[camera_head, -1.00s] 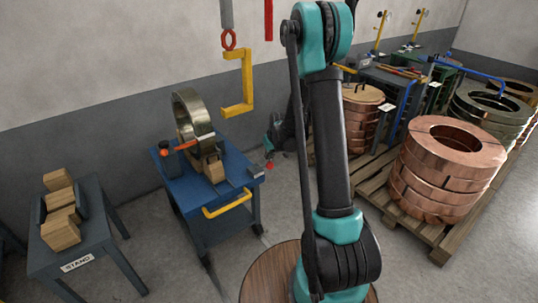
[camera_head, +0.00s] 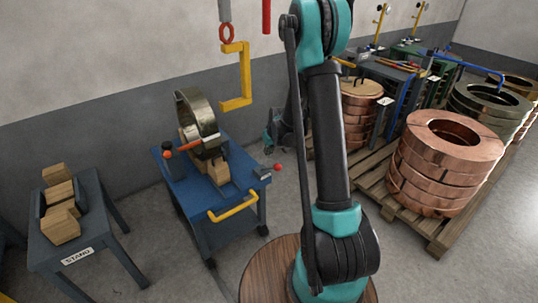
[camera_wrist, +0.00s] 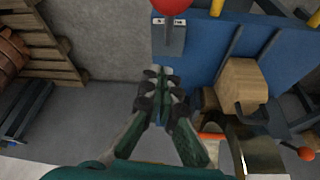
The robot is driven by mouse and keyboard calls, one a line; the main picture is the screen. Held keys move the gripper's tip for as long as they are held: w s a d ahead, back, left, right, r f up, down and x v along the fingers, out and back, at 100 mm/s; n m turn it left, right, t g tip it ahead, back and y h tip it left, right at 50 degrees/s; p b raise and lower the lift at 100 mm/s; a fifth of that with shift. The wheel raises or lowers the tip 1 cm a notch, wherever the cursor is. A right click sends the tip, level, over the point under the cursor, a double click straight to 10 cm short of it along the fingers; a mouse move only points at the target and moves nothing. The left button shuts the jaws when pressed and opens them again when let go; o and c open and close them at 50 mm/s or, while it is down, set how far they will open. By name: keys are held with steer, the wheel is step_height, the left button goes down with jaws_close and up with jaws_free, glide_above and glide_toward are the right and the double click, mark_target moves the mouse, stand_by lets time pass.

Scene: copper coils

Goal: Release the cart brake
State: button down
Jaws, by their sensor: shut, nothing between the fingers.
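The blue cart (camera_head: 195,212) stands left of my arm in the head view, carrying a metal ring coil (camera_head: 205,118) on wooden blocks. A red ball knob (camera_head: 277,167) sticks out at the cart's right corner, beside a small grey labelled box (camera_head: 262,174). In the wrist view the knob (camera_wrist: 172,4) is cut by the top edge, above the grey box (camera_wrist: 169,38) on the cart's blue side (camera_wrist: 208,45). My gripper (camera_wrist: 162,74) is shut and empty, below the box in that picture and apart from the knob. In the head view it is small behind my arm (camera_head: 269,146).
A yellow push handle (camera_head: 234,207) is on the cart's front. A stand with wooden blocks (camera_head: 95,232) is at left. A yellow hook (camera_head: 236,100) hangs above the cart. Copper coils (camera_head: 440,170) on a pallet (camera_head: 432,230) fill the right. Bare floor lies between cart and pallet.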

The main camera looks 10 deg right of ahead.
steer(key=s+d+r, duration=0.1)
steer(key=r, duration=0.1)
steer(key=s+d+r, duration=0.1)
steer(key=s+r, duration=0.1)
steer(key=s+d+r, duration=0.1)
steer(key=s+r, duration=0.1)
steer(key=r, duration=0.1)
steer(key=shift+s, duration=0.25)
steer(key=shift+r, duration=0.1)
steer(key=shift+s, duration=0.2)
steer(key=s+d+r+m, duration=0.1)
steer(key=s, duration=1.2)
steer(key=s+d+r+m+h, duration=0.1)
steer(key=s+r+m, duration=0.1)
steer(key=s, duration=1.1)
steer(key=shift+s+d, duration=0.35)
steer(key=shift+d, duration=0.05)
steer(key=c, duration=2.2)
jaws_free()
steer(key=shift+r, duration=0.1)
